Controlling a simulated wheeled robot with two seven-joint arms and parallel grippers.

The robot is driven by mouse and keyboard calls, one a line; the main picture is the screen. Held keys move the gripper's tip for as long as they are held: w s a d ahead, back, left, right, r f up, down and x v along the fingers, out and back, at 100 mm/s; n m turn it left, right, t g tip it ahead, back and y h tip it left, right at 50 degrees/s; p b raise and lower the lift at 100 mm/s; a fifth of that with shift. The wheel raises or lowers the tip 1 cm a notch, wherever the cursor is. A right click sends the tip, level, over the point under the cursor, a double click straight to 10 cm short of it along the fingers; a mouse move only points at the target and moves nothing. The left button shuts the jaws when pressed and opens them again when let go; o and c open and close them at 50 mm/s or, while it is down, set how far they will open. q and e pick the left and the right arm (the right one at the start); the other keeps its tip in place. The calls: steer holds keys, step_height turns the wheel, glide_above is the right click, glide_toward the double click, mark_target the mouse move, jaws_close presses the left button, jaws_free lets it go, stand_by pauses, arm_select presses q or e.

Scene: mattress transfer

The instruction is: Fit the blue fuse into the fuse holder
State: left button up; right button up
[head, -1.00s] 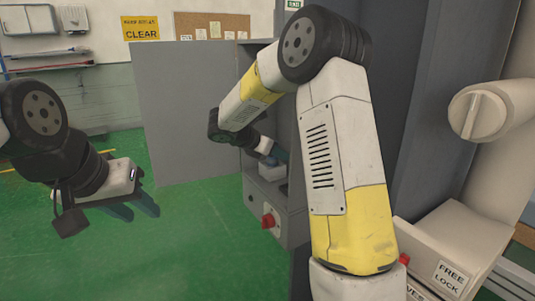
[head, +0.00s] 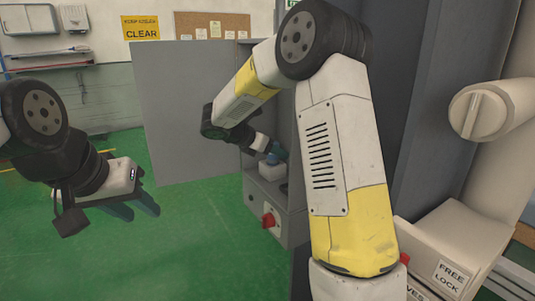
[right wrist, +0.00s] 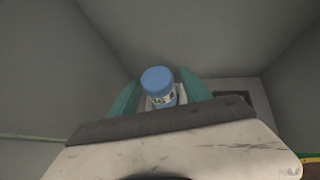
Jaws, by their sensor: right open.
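The blue fuse (right wrist: 158,82), with a blue cap and a printed pale label, stands between the two teal fingers of my right gripper (right wrist: 160,95) in the right wrist view. The fingers are apart, with the fuse between them; its lower end is hidden. In the head view a small bit of blue (head: 272,158) shows at my right gripper (head: 278,152), over a pale block (head: 272,172) that looks like the fuse holder. Whether the fuse is seated there I cannot tell. My left gripper (head: 137,207) is open and empty over the green floor, far from the fuse.
The grey cabinet (head: 290,222) has a red rotary switch (head: 268,220) on its lower front. Its open door (head: 192,110) stands to the left. My right arm hides part of the cabinet. The cabinet's inner walls (right wrist: 55,60) surround the right gripper closely. The floor (head: 190,250) at left is clear.

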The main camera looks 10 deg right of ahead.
steer(key=v, duration=1)
